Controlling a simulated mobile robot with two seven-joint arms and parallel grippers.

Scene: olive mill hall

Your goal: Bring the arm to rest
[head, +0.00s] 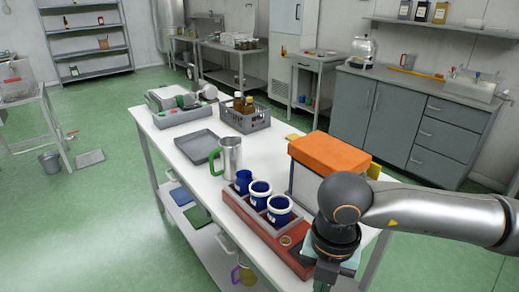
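My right arm (450,215) comes in from the right over the near end of the white table (180,145). Its wrist is bent down, and the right gripper (328,274) hangs at the bottom edge of the head view, beside the near end of a red tray (262,228). The fingertips are cut off or hidden, so I cannot tell whether it is open or shut. Something pale green shows right behind the gripper. My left gripper is not in view.
Blue cups with white rims (260,192) stand in the red tray. A box with an orange top (328,153) is close behind the wrist. A metal jug (230,154), a grey tray (198,146) and a bottle crate (243,117) stand farther back.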

